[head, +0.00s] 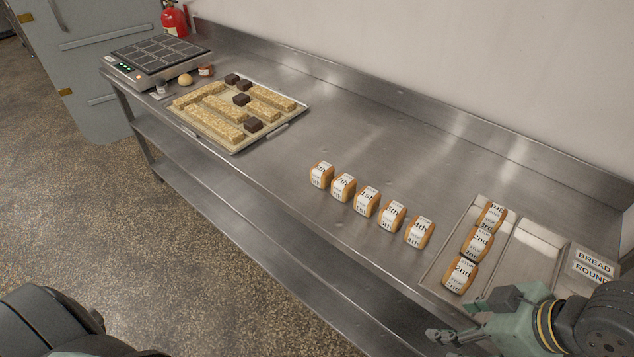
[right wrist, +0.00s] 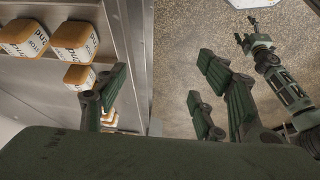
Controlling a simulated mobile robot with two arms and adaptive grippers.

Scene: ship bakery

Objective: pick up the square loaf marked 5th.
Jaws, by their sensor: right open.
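Five square loaves stand in a slanting row on the steel counter in the head view. The fourth loaf (head: 392,216), just before the front right one, seems to read 5th, but the print is small and could be 6th. The leftmost loaf (head: 321,174) has a th label that I cannot read surely. My right gripper (head: 440,336) is open and empty at the counter's front edge, right of and nearer than the row. Its spread fingers show in the right wrist view (right wrist: 165,80). My left gripper (right wrist: 254,44) seems to show there small over the floor; its jaws are unclear.
A metal tray (head: 431,282) holds three loaves, one marked 2nd (head: 460,275); BREAD and ROUND signs (head: 594,263) stand at its right. A baking tray (head: 233,149) of bars and dark cakes and a scale (head: 155,55) are at far left. The counter behind the row is clear.

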